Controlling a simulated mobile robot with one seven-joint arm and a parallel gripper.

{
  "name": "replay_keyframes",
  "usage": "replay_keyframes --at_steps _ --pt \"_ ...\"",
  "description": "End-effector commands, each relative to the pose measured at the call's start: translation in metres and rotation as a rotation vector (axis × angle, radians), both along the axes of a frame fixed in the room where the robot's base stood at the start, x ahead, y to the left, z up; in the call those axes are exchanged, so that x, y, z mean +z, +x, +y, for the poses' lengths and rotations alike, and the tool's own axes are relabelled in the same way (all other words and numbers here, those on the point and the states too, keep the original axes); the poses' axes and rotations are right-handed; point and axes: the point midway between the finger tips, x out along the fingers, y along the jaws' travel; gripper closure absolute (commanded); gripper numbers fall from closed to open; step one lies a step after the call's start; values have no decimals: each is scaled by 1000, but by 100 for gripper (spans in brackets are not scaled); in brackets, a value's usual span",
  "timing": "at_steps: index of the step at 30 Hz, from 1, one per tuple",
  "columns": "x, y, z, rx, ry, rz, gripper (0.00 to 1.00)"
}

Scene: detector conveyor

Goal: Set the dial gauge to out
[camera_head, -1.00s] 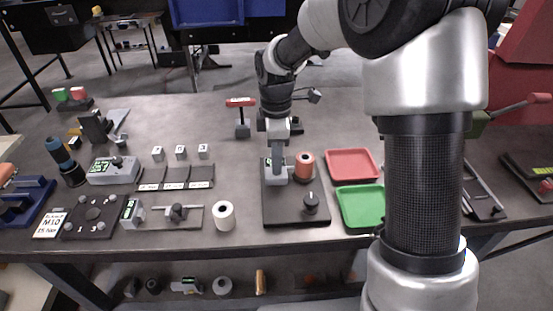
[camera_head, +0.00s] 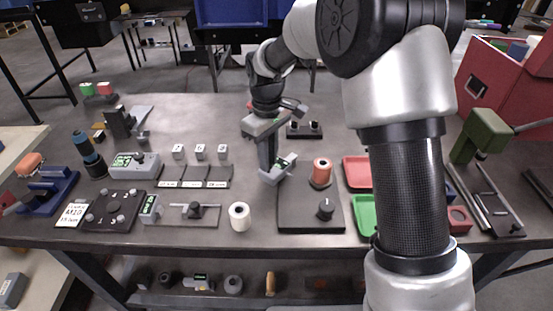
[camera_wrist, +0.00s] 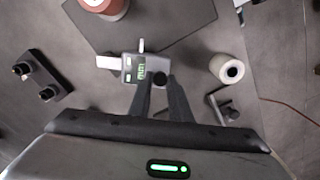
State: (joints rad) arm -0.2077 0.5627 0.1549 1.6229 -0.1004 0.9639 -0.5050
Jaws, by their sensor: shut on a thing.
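The dial gauge, a small grey device with a lit green display (camera_head: 280,169), is in my gripper (camera_head: 270,160) near the left back corner of a black plate (camera_head: 300,219). It looks tilted and raised. In the wrist view the gauge (camera_wrist: 131,69) lies at my fingertips (camera_wrist: 160,82), its display facing the camera, overlapping the edge of the black plate (camera_wrist: 190,20). My gripper is shut on it, with a dark round part between the fingertips. I cannot tell which marking or place is "out".
Red (camera_head: 357,171) and green (camera_head: 364,214) trays lie to the right. A two-knob block (camera_head: 304,130) is behind.

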Motion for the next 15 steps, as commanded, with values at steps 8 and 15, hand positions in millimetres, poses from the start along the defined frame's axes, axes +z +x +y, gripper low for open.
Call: replay_keyframes --at_steps 8,15 --pt "1 10 11 -132 0 -1 100" --pt "1 14 14 -176 1 -1 100"
